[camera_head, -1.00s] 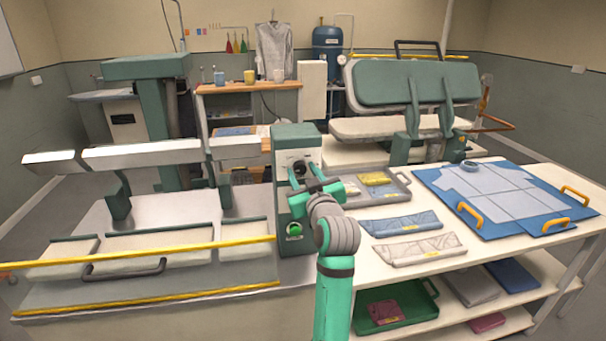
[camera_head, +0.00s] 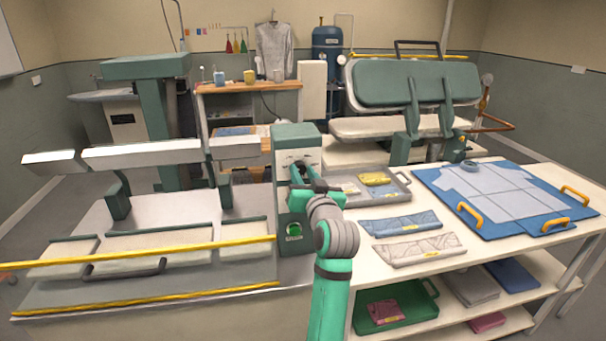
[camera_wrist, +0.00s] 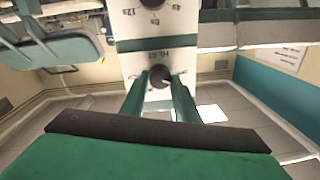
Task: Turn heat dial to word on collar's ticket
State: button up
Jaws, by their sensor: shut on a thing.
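The dark heat dial (camera_wrist: 160,76) sits on the pale face of the control box (camera_wrist: 126,62), between my green fingertips in the wrist view. My gripper (camera_wrist: 160,82) is shut on it. Small printing shows beside the dial, too small to read fully. In the head view my gripper (camera_head: 299,178) is at the front of the control box (camera_head: 297,133), and the dial is mostly hidden by it. A blue folded piece (camera_head: 385,226) and a pale grey folded piece (camera_head: 400,251), each with a small yellow ticket, lie on the table. I cannot read the tickets or tell which piece is the collar.
A green button (camera_head: 294,229) is low on the box. A second dark knob (camera_wrist: 151,4) shows in the wrist view. The press with yellow bars (camera_head: 140,255) stands left. A grey tray (camera_head: 396,191) and a blue board (camera_head: 440,183) lie right.

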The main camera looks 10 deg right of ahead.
jog(key=m, duration=0.7)
jog(key=shift+f, duration=0.15)
dwell(0.4)
jog(key=o, duration=1)
jog(key=shift+o, duration=0.2)
jog(key=s, duration=1)
jog(key=shift+s+d+f, duration=0.15)
jog(key=shift+s+f, duration=0.1)
jog(key=shift+s, duration=0.15)
jog(key=shift+f, duration=0.1)
